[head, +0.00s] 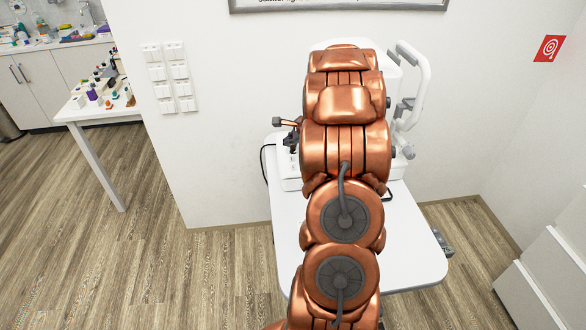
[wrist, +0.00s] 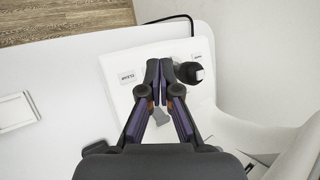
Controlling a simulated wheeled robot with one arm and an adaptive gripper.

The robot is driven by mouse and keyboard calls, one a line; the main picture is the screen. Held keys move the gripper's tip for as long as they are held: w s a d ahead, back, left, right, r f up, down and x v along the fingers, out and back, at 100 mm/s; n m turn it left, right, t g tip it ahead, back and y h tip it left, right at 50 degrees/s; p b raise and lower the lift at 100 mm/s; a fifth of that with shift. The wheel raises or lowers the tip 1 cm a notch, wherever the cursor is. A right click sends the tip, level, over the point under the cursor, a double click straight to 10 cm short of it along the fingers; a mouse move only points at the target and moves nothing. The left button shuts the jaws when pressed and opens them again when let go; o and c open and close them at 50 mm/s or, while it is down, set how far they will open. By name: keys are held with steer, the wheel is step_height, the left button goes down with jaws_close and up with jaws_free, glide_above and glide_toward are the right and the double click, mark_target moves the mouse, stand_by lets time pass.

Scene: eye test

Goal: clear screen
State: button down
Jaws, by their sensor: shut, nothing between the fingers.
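A white eye-test machine (head: 392,82) stands on a white table, largely hidden behind my copper arm in the head view. Its white base (wrist: 118,62) shows in the wrist view. A small white key with dark print (wrist: 127,77) sits on the base, left of my fingertips. A black round knob, perhaps a joystick (wrist: 188,72), stands just right of them. My gripper (wrist: 160,72) is shut and empty, over the base between key and knob; contact cannot be told. No lit screen face is visible in either view.
The white table (head: 415,265) has clear room at its front right. A white-framed panel (wrist: 16,111) lies at the left edge of the wrist view. A white curved handle (head: 422,85) rises at the machine's right. A wall stands close behind. A side table (head: 85,112) holds small items.

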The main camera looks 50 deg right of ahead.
mark_target(293, 168)
steer(key=shift+s+d+f+b, duration=0.15)
steer(key=shift+f+b, duration=0.9)
steer(key=shift+f, duration=0.35)
steer(key=shift+s+d+f+b, duration=0.1)
steer(key=shift+d+f+b, duration=0.05)
steer(key=shift+f+b, duration=1.05)
steer(key=shift+s+d+f+b, duration=0.15)
steer(key=shift+f+b, duration=0.7)
steer(key=shift+f, duration=0.7)
steer(key=shift+f, duration=0.15)
steer(key=shift+f, duration=0.25)
steer(key=shift+f+b, duration=0.3)
steer(key=shift+b, duration=0.15)
steer(key=shift+r, duration=0.1)
steer(key=shift+r+p, duration=0.65)
steer(key=r+p, duration=0.2)
steer(key=r, duration=0.1)
steer(key=r+p, duration=0.2)
steer(key=shift+w+a, duration=0.2)
steer(key=shift+a, duration=0.05)
